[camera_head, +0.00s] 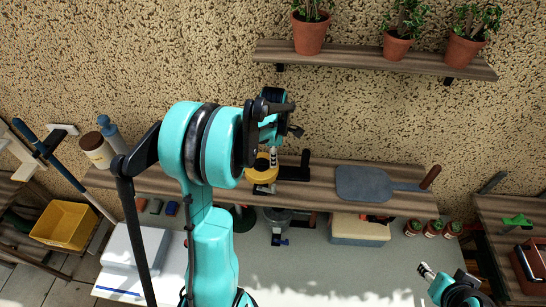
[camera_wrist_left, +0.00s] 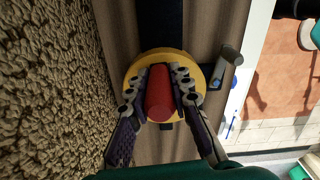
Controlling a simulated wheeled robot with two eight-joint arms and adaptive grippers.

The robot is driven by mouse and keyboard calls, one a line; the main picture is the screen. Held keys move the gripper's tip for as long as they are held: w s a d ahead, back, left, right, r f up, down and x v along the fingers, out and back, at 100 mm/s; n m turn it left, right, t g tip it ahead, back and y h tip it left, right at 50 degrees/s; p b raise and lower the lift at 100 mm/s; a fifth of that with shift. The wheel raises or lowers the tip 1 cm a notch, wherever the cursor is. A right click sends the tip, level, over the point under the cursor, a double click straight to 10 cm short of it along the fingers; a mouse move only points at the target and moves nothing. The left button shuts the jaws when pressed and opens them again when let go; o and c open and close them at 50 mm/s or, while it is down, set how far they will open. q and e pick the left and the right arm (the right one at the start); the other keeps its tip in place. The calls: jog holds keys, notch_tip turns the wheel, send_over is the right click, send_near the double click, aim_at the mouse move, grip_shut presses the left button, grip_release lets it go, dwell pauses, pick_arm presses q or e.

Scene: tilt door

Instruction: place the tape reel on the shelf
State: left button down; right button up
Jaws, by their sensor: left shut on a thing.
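The tape reel is a yellow disc (camera_head: 262,174) at the lower wooden shelf (camera_head: 225,187) in the head view, beside a black bracket-like object (camera_head: 294,171). In the left wrist view the yellow disc (camera_wrist_left: 133,78) has a red cylinder (camera_wrist_left: 159,95) standing out of its middle. My left gripper (camera_wrist_left: 161,88) has its fingers on both sides of the red cylinder and is shut on it. It comes down on the reel from above in the head view (camera_head: 272,158). I cannot tell whether the reel touches the shelf. My right gripper (camera_head: 427,271) is low at the right, away from the shelf; its jaw state is unclear.
A brown-lidded jar (camera_head: 97,150) and a blue bottle (camera_head: 111,133) stand at the shelf's left. A grey paddle-shaped tool (camera_head: 364,184) lies right of the reel. An upper shelf (camera_head: 360,58) carries potted plants. A rough wall is close behind.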

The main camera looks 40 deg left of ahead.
pick_arm(q)
jog(key=shift+s+f, duration=0.1)
jog(key=shift+s, duration=0.05)
jog(key=c, duration=1.4)
grip_release()
jog(key=shift+o, duration=0.2)
